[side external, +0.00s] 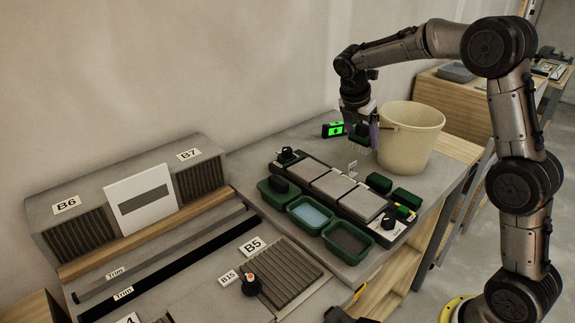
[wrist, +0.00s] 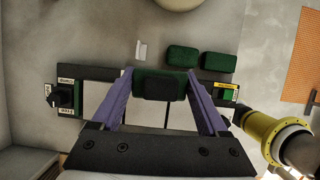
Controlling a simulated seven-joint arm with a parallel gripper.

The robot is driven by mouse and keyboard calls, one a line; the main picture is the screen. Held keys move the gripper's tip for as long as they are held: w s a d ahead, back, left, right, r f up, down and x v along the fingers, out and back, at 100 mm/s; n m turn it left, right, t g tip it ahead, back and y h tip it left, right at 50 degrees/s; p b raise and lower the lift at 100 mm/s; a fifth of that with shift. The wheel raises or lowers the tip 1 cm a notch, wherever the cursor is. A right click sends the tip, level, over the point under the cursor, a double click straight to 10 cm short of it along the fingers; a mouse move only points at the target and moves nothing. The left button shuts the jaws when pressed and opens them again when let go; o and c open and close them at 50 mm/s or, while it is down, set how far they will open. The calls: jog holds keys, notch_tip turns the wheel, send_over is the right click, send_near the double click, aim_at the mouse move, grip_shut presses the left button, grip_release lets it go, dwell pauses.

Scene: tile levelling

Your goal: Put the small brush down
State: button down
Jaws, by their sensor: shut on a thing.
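The small brush is in my gripper, with a green block body and a black grip on top in the wrist view (wrist: 160,84). My gripper (wrist: 160,76) is shut on it, with one purple finger on each side. In the side external view, the brush (side external: 359,134) hangs with pale bristles pointing down, above the grey worktop behind the tile rig. My gripper (side external: 363,128) is just left of the beige bucket there. The brush is clear of the surface, as far as I can tell.
The beige bucket (side external: 408,145) stands close by on the right. The black rig with grey tiles (side external: 333,184) lies in front, beside three green trays (side external: 310,215). Two dark green blocks (side external: 379,183) (side external: 407,198) and a small white piece (side external: 352,168) are nearby. A green-lit device (side external: 333,129) stands behind.

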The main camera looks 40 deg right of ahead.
jog(key=shift+w+a+n, duration=0.1)
jog(key=shift+w+n, duration=0.2)
jog(key=shift+n, duration=0.3)
jog(key=w+a+n+t+y, duration=0.1)
jog(key=w+a+n, duration=0.1)
jog(key=a+n, duration=0.2)
jog(key=w+a+n+t+y, duration=0.1)
jog(key=w+a+n, duration=0.2)
jog(key=a, duration=0.5)
jog(key=w+a+n+t, duration=0.2)
jog(key=a+n, duration=0.3)
jog(key=a, duration=0.1)
jog(key=shift+w+a+y, duration=0.15)
jog(key=shift+a+y, duration=0.05)
jog(key=shift+y, duration=0.2)
jog(key=w+f, duration=0.3)
jog(key=w, duration=0.1)
jog(key=w+f, duration=0.3)
jog(key=w, duration=0.1)
jog(key=w+f, duration=0.3)
jog(key=w, duration=0.2)
jog(key=shift+w+a+f, duration=0.1)
jog(key=shift+a+f, duration=0.15)
jog(key=shift+a, duration=0.05)
jog(key=shift+f, duration=1.6)
jog(key=shift+f, duration=0.1)
